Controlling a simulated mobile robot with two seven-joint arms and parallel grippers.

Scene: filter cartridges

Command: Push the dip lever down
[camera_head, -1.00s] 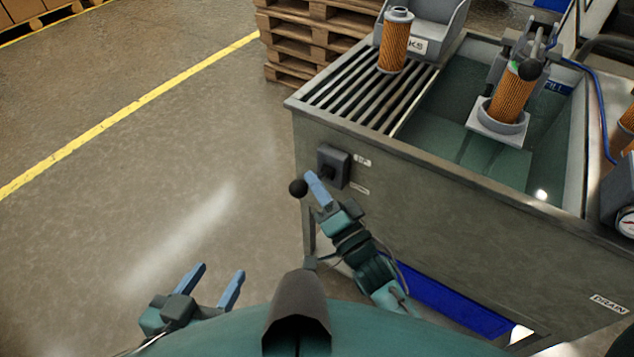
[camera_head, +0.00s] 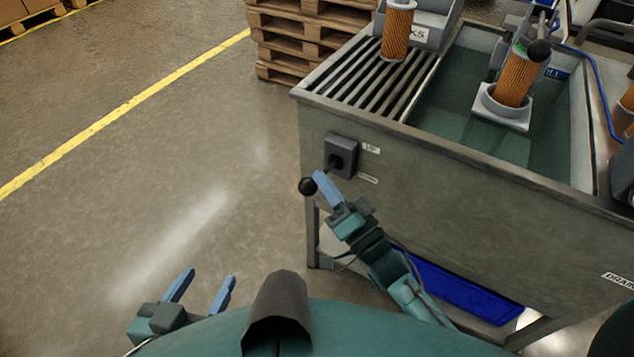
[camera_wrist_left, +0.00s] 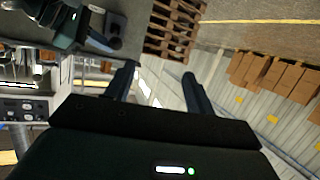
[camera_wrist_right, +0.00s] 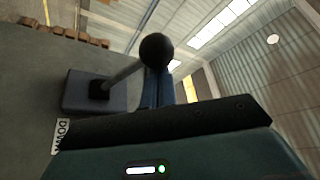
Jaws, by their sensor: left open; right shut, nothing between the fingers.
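The dip lever has a black ball knob (camera_head: 307,186) on a short rod from a grey switch box (camera_head: 341,157) on the tank's front wall. In the right wrist view the knob (camera_wrist_right: 156,50) and its rod show right at my fingertips. My right gripper (camera_head: 323,184) is shut and empty, its blue fingertips beside the knob; I cannot tell whether they touch. A label reading DOWN (camera_wrist_right: 61,136) shows beside the box in the right wrist view. My left gripper (camera_head: 205,283) is open and empty, low at the left, away from the tank.
The steel tank (camera_head: 450,165) fills the right side. Orange filter cartridges stand on its slatted rack (camera_head: 365,85) and on a white holder (camera_head: 503,110) over the liquid. Wooden pallets (camera_head: 300,40) stand behind. The floor (camera_head: 130,190) at the left is clear.

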